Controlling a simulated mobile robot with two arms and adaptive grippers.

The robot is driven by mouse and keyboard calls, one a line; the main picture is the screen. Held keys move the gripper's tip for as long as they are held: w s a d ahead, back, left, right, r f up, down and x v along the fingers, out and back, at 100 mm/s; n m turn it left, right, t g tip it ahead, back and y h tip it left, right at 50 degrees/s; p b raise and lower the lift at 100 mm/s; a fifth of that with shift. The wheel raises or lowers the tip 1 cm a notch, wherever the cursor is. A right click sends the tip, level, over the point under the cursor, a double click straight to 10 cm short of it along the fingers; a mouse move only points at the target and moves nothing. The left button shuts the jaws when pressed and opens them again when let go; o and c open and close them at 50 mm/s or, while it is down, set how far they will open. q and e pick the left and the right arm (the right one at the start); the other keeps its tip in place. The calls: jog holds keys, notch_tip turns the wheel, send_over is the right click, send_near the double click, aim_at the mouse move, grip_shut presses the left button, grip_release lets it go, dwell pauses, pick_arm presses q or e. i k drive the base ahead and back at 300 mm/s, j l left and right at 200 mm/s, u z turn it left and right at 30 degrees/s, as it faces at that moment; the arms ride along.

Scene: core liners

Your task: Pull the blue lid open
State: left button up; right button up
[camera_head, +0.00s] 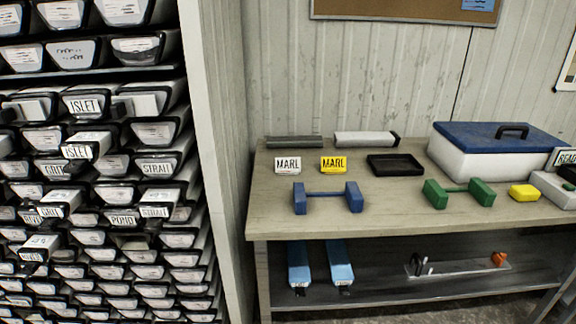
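A white box with a blue lid (478,138) stands at the back right of the table. The lid lies flat and closed on the box's white body (470,164). A black handle (512,130) arches up from the lid's top, right of its middle. Neither of my grippers can be made out in the head view, and nothing visible touches the lid.
The wooden table (385,205) holds a blue double-block piece (327,196), a green one (459,191), a yellow block (523,192), a black tray (395,164) and MARL cards (288,165). A rack of labelled liners (92,160) fills the left.

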aim_at(470, 137)
jog(key=k+j+u, duration=0.1)
jog(key=u, duration=0.3)
jog(key=k+j+u, duration=0.45)
jog(key=u, duration=0.3)
jog(key=k+j+u, duration=0.1)
jog(key=j+u, duration=0.25)
jog(key=l+z, duration=0.1)
jog(key=z, duration=2.6)
jog(key=i+l+u, duration=0.2)
jog(key=u, duration=0.15)
jog(key=i+l+u, duration=0.15)
jog(key=u, duration=0.2)
jog(key=i+l+u, duration=0.1)
jog(key=l, duration=0.3)
jog(key=i+l, duration=0.25)
jog(key=l, duration=0.15)
jog(key=i+l+u, duration=0.15)
jog(key=l, duration=0.2)
jog(key=i+l+u, duration=0.1)
jog(key=l, duration=0.3)
jog(key=i+l, duration=0.2)
jog(key=l, duration=0.25)
jog(key=i+l+u, duration=0.15)
jog(key=l, duration=0.25)
